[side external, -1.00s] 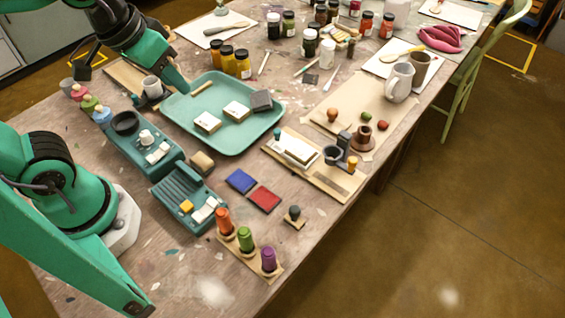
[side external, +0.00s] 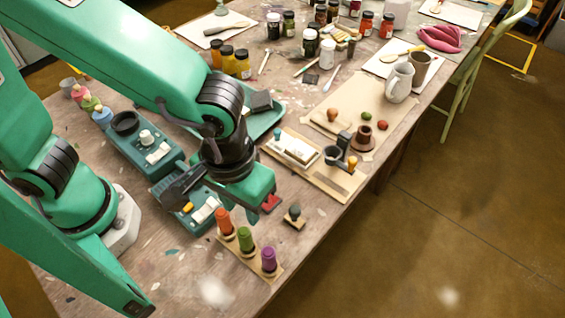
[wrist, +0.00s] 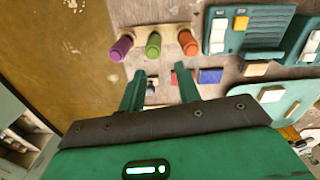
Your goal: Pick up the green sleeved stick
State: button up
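The green sleeved stick (side external: 245,239) stands in a wooden strip rack (side external: 240,257), between an orange stick (side external: 223,221) and a purple stick (side external: 268,259). In the wrist view the green stick (wrist: 153,46) is at the upper middle, ahead of the fingers. My gripper (side external: 247,202) is over the table, behind and above the rack in the side view. In the wrist view my gripper (wrist: 160,75) has its two fingers spread apart, with nothing held between them. The fingers are apart from the stick.
A red pad (side external: 271,203) is partly hidden by my gripper, with a small stamp (side external: 294,216) to its right. A teal ridged box (side external: 196,216) lies left of my gripper. In the wrist view a blue pad (wrist: 211,76) lies right of the fingers.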

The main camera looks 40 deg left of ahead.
aim_at(244, 230)
jog(key=shift+s+d+f, duration=0.4)
jog(key=shift+s+d, duration=0.05)
jog(key=shift+d, duration=0.05)
jog(key=shift+f, duration=1.3)
jog(key=shift+f, duration=2.55)
grip_shut()
